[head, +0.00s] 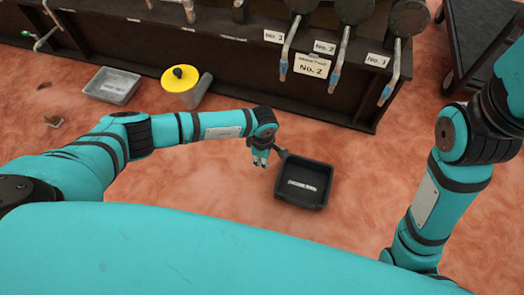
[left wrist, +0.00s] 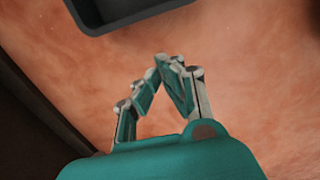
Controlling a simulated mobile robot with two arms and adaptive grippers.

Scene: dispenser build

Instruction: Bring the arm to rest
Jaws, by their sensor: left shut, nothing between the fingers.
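My left arm reaches in from the left in the head view and bends down at the wrist. My left gripper (head: 261,164) points at the floor, just left of a dark tray. In the left wrist view my left gripper (left wrist: 160,62) has its fingertips together with nothing between them, over bare floor. My right arm (head: 440,190) stands at the right of the head view. Its gripper is outside the picture.
The dark tray (head: 281,194) with a white label lies on the reddish floor. A grey tray (head: 100,95) and a container with a yellow lid (head: 177,78) stand at the left. A dark bench (head: 200,55) with labelled dispensers runs along the back. A dark cart (head: 470,45) stands at the right.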

